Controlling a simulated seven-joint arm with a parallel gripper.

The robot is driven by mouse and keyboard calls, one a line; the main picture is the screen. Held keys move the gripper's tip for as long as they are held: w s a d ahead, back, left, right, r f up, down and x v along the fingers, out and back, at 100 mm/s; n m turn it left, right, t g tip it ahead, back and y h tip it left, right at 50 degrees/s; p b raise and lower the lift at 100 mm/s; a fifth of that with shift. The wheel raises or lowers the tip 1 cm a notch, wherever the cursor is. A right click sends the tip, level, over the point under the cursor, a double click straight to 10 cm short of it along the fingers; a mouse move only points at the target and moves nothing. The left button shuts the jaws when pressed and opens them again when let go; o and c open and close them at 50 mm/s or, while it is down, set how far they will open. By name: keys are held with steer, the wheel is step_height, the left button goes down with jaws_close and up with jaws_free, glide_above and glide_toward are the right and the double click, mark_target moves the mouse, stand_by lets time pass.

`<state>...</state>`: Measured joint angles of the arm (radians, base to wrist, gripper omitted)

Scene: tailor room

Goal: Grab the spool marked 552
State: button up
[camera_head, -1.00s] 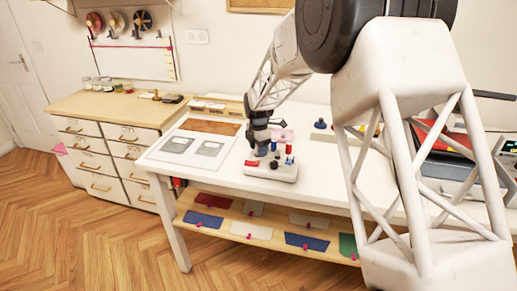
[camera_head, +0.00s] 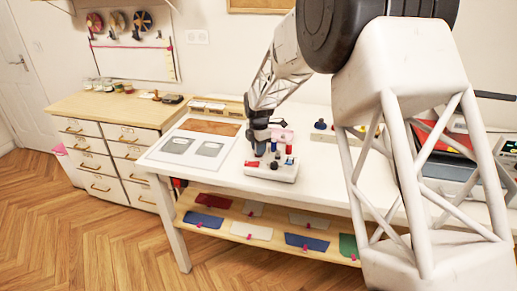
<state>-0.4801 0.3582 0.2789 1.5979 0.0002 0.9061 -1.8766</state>
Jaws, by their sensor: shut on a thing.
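My gripper (camera_head: 262,148) points down over the left part of a small white spool stand (camera_head: 270,178) on the white table. It is shut on a dark spool, which the fingers mostly hide. On the stand, a red spool (camera_head: 289,149) stands upright with a blue one (camera_head: 288,160) in front of it. A red piece (camera_head: 251,163) shows at the stand's left edge. The number 552 cannot be read on any spool at this size, so I cannot tell which one bears it.
Left of the stand lies a pale board with two grey panels (camera_head: 178,145). A pink item (camera_head: 285,135) and a second holder with a blue spool (camera_head: 320,124) are behind. Coloured sheets lie on the shelf (camera_head: 262,225) below. My arm hides the table's right part.

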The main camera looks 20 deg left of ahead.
steer(key=shift+r, duration=0.6)
step_height(320, 180, up, 2)
steer(key=shift+r, duration=0.1)
steer(key=s+d, duration=0.3)
steer(key=s, duration=0.4)
steer(key=s+d+r, duration=0.1)
steer(key=s+d, duration=0.3)
steer(key=s, duration=0.3)
steer(key=shift+d, duration=0.15)
steer(key=shift+s+r, duration=0.1)
steer(key=shift+s, duration=0.05)
